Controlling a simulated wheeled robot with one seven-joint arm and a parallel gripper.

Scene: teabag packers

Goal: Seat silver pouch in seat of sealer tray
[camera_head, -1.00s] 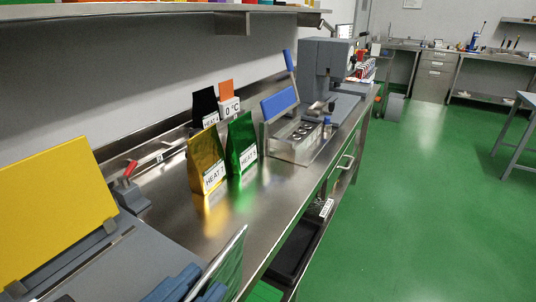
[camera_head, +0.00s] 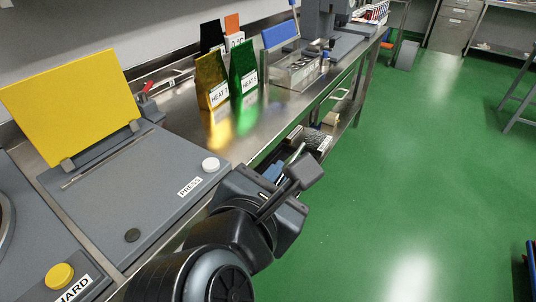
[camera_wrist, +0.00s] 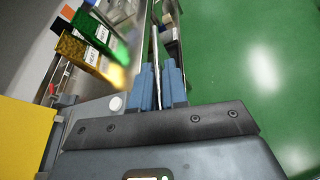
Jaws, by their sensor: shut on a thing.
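My gripper (camera_head: 281,169) is low in the head view, in front of the bench edge, its blue fingers partly hidden by its own black body. In the wrist view my gripper (camera_wrist: 160,78) is shut on the silver pouch (camera_wrist: 155,48), which shows edge-on as a thin bright strip between the blue fingers. In the head view only a small sliver of the silver pouch (camera_head: 297,153) shows beyond the gripper. A metal tray unit with a blue raised lid (camera_head: 281,34) stands farther along the bench, apart from my gripper. I cannot tell whether it is the sealer tray.
A gold pouch (camera_head: 211,80) and a green pouch (camera_head: 243,72), both labelled HEAT, stand on the steel bench, with a black pouch (camera_head: 211,36) behind. A grey press with a yellow lid (camera_head: 70,105) fills the near left. Green floor (camera_head: 400,170) is open at right.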

